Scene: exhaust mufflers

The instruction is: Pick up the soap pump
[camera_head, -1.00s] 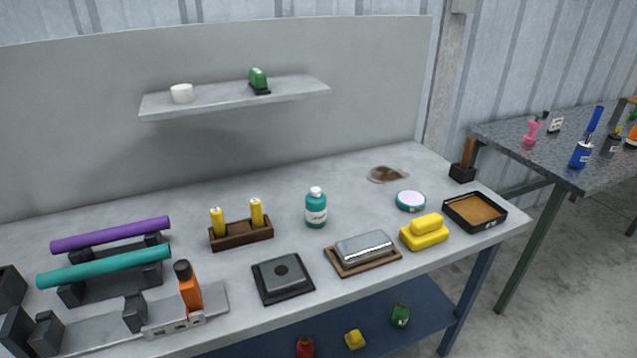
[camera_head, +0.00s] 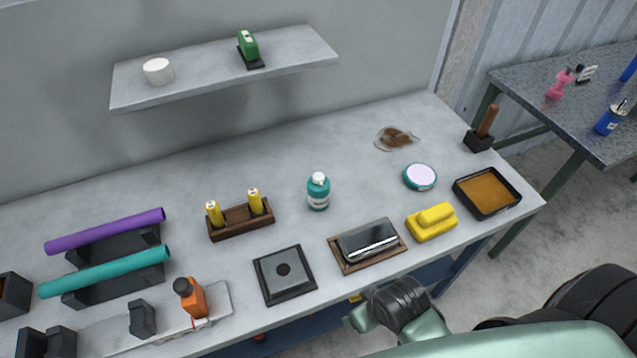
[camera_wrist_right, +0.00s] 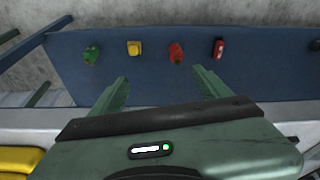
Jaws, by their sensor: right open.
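A teal bottle with a white top and a pale label (camera_head: 318,192) stands upright on the grey workbench (camera_head: 300,150); it looks like the soap pump, though the pump head is too small to make out. My right gripper (camera_wrist_right: 162,84) is open and empty in the right wrist view, with its two green fingers apart. In the head view my right arm comes in at the lower right, at the front edge of the bench, well apart from the bottle. My left gripper is not in view.
Near the bottle are a wooden holder with yellow sticks (camera_head: 240,222), a metal block on a wooden tray (camera_head: 367,246), a black square plate (camera_head: 285,274) and a yellow block (camera_head: 431,222). A blue lower shelf (camera_wrist_right: 150,80) holds several small items. The bench behind the bottle is clear.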

